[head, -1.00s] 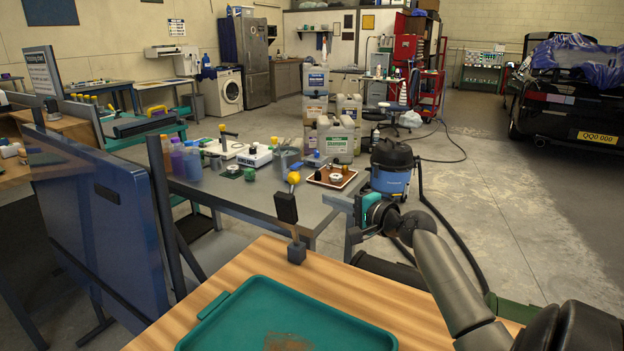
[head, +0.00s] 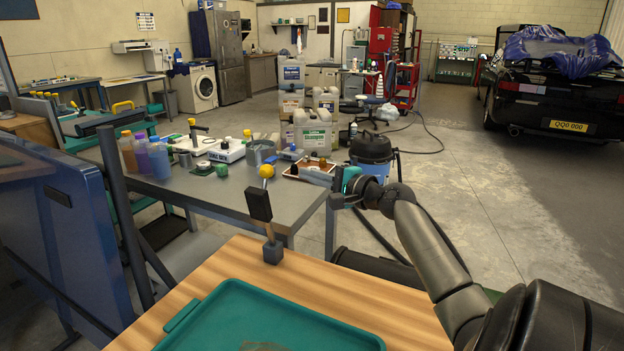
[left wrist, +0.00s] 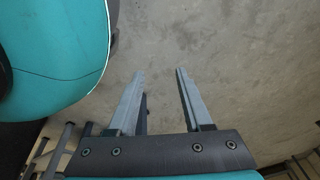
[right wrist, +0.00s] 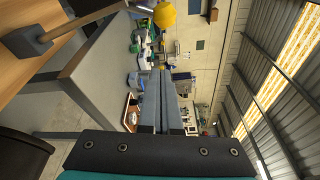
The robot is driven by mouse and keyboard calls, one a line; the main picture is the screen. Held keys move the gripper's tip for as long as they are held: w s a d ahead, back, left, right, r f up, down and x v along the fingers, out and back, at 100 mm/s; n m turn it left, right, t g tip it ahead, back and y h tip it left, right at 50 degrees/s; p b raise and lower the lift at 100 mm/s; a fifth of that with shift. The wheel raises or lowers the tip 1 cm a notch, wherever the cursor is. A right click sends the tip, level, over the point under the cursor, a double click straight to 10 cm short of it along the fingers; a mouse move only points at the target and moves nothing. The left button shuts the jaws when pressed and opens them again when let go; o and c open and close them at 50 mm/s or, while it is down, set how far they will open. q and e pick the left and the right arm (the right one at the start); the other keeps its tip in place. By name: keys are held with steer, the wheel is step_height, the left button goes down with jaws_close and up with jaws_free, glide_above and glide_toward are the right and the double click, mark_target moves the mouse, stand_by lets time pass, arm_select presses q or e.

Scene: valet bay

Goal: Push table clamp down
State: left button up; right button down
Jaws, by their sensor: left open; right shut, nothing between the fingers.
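The table clamp (head: 260,206) stands upright, slightly tilted, at the far edge of the wooden table. It has a grey block base, a thin stem, a black handle and a yellow knob (head: 266,171). My left gripper (left wrist: 159,72) is open and empty above concrete floor, outside the head view.
A teal tray (head: 183,318) lies on the wooden table (head: 330,290). Behind it is a grey table (head: 205,190) with bottles, a white scale (head: 226,151) and small items. A blue panel (head: 60,220) stands at left. A vacuum (head: 372,155) stands on the floor beyond my right arm.

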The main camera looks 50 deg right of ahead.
arm_select(q)
steer(key=shift+w+d+r, duration=0.3)
steer(key=shift+w+d, duration=0.15)
steer(key=shift+w, duration=0.15)
arm_select(e)
steer(key=w+a, duration=0.3)
steer(key=w, duration=0.2)
steer(key=shift+w+a+r, duration=0.2)
steer(key=shift+a, duration=0.2)
